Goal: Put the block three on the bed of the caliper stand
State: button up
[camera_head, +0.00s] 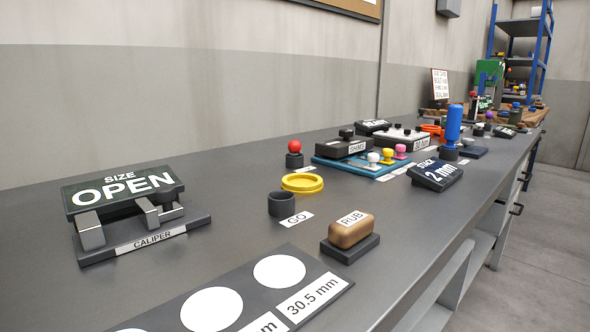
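The caliper stand (130,238) is at the left of the dark bench. It has a flat dark base with a white CALIPER label, two grey jaws standing apart, and a tilted display (124,190) that reads SIZE OPEN. No block shows between the jaws. I cannot pick out any piece marked as block three in this view. My gripper is not in view.
A tan RUB block (350,229) sits on a dark base, near a dark GO cup (282,204) and a yellow ring (302,183). A dark board with white circles (279,271) lies in front. A blue tray (360,166) with colored knobs and a STACK display (436,175) stand farther back.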

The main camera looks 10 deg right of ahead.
aim_at(124, 230)
jog(key=i, duration=1.3)
jog(key=z, duration=0.05)
